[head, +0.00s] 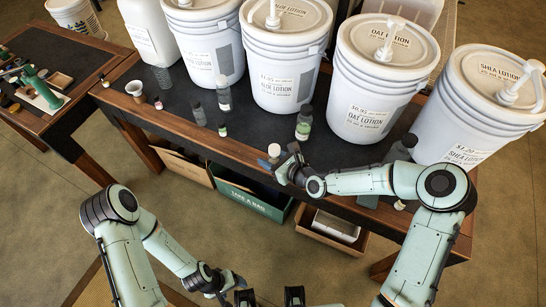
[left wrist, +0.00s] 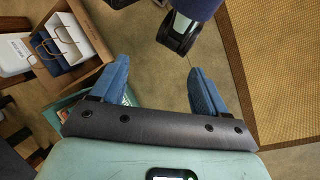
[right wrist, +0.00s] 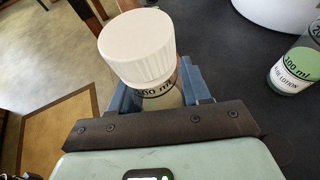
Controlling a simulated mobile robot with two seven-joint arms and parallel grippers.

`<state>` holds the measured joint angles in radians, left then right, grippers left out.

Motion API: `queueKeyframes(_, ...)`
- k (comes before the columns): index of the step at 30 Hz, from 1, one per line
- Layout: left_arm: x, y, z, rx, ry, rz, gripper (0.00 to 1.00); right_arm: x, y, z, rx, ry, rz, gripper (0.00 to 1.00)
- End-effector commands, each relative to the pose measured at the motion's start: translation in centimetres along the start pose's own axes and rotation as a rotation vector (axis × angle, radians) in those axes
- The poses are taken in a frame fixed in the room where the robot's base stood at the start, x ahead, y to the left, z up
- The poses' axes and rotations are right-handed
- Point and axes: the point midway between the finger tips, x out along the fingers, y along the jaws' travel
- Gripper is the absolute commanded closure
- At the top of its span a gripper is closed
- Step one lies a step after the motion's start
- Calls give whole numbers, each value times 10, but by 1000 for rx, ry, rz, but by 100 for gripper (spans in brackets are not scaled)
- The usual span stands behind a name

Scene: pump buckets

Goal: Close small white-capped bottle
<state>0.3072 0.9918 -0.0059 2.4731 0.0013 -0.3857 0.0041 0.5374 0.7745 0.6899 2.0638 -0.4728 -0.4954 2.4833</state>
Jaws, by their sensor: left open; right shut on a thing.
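The small bottle (right wrist: 160,94) has a wide white ribbed cap (right wrist: 140,48) and a label with "100 ml" partly readable. My right gripper (right wrist: 156,82) is shut around the bottle just below the cap. In the head view the white cap (head: 274,150) shows beside my right gripper (head: 284,166) at the table's front edge; the body is mostly hidden. The cap sits over the bottle's top; I cannot tell how tight it is. My left gripper (head: 268,298) is low in the head view, open and empty, well away from the bottle; its fingers show in the left wrist view (left wrist: 155,82).
Several large pump buckets (head: 285,75) line the dark table (head: 260,128). Small containers (head: 222,130) stand left. A green box (head: 250,195) is below the table.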

Motion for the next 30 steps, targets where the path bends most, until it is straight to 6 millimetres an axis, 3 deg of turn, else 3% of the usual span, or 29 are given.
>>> queueKeyframes(5,2,6,-13,0,-3,5,44,0,0,0,0,0,-1,100)
queueKeyframes(8,4,20,-39,-1,-15,10,44,0,0,0,0,-1,-1,100)
queueKeyframes(14,-9,70,-114,-13,-59,-18,44,0,0,0,1,-1,-1,100)
queueKeyframes(21,-69,141,-189,-62,-70,-136,44,0,0,0,1,-1,-2,100)
queueKeyframes(25,-115,178,-216,-111,-44,-212,44,0,0,0,1,-1,-2,100)
queueKeyframes(30,-184,223,-234,-200,15,-305,44,0,0,0,1,-1,-2,100)
